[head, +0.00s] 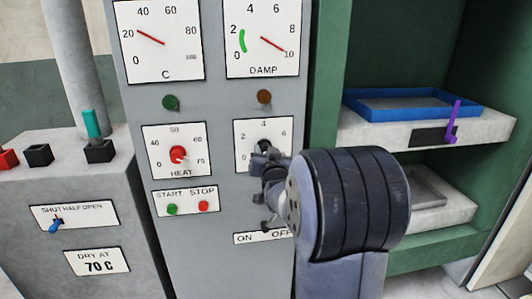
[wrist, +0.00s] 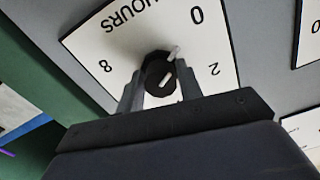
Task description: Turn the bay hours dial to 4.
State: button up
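The bay hours dial (head: 244,158) is a white plate on the grey cabinet, marked 0, 2, 4, 6 and, in the wrist view, 8 and HOURS. The wrist view shows the dial plate (wrist: 101,44) upside down. Its black knob (wrist: 159,75) has a white pointer that points towards the 0. My gripper (wrist: 160,82) is at the dial, with one finger on each side of the knob. The fingers are apart and close to the knob's sides; I cannot tell if they press on it. In the head view my gripper (head: 264,158) and wrist hide the dial's right part.
The HEAT dial (head: 165,140) with a red knob, the START and STOP buttons (head: 186,207) and the ON/OFF plate (head: 242,239) are close by. Gauges C (head: 161,63) and DAMP (head: 260,58) are above. Green shelves with a blue tray (head: 370,109) stand at right.

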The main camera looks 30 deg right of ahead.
jog(key=c, duration=0.5)
jog(key=shift+f+m+b, duration=0.1)
jog(key=shift+m+b, duration=0.3)
jog(key=shift+b, duration=0.05)
jog(key=m+b, duration=0.4)
jog(key=m, duration=0.2)
jog(key=m+b, duration=0.1)
jog(key=m, duration=0.3)
jog(key=shift+a, duration=0.1)
jog(key=m, duration=0.6)
jog(key=shift+r, duration=0.2)
jog(key=m, duration=0.7)
